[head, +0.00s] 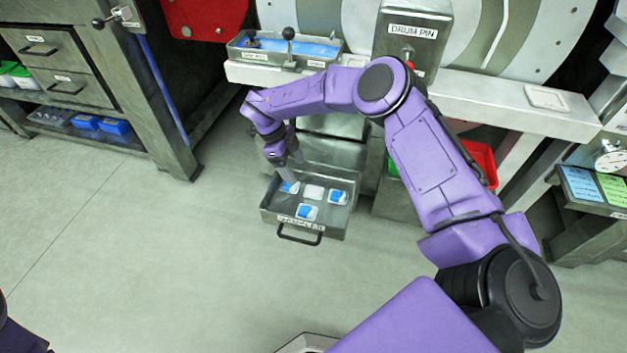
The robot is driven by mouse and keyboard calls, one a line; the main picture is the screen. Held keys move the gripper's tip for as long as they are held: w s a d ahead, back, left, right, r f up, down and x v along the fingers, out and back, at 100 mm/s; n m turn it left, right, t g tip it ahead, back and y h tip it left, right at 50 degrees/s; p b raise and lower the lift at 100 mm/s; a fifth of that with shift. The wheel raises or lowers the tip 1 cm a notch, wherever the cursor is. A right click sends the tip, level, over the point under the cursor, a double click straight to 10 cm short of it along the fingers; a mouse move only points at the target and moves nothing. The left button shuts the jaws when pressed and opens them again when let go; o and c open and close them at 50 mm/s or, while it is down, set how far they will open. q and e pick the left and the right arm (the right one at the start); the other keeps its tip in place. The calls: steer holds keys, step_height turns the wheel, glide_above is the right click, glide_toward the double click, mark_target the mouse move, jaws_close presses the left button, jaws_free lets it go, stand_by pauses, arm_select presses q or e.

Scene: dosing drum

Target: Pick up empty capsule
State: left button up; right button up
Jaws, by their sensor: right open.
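An open metal drawer (276,217) with a black front handle stands low in front of the machine. Several small capsules lie in it. Three show blue and white: one at the left (289,187), one at the right (338,197) and one at the front (307,212). A plain white one (314,192) lies between them; I cannot tell for sure which is empty. My right gripper (290,178) is open and points down over the drawer's left back part, close to the left capsule and partly covering it. I cannot tell whether it touches. My left gripper is out of view.
Above the drawer, a shelf (500,105) carries a tray with blue contents (290,48) and the drum pin housing (410,38). A drawer cabinet (65,65) stands at the left. A red bin (480,160) is right of the drawer. The floor in front is clear.

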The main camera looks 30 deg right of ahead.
mark_target(308, 189)
steer(key=b+x, duration=0.1)
steer(key=x, duration=0.7)
steer(key=shift+d+f+b, duration=0.15)
steer(key=shift+f+b, duration=0.05)
steer(key=shift+b, duration=0.1)
steer(key=shift+s, duration=0.1)
steer(key=c, duration=0.7)
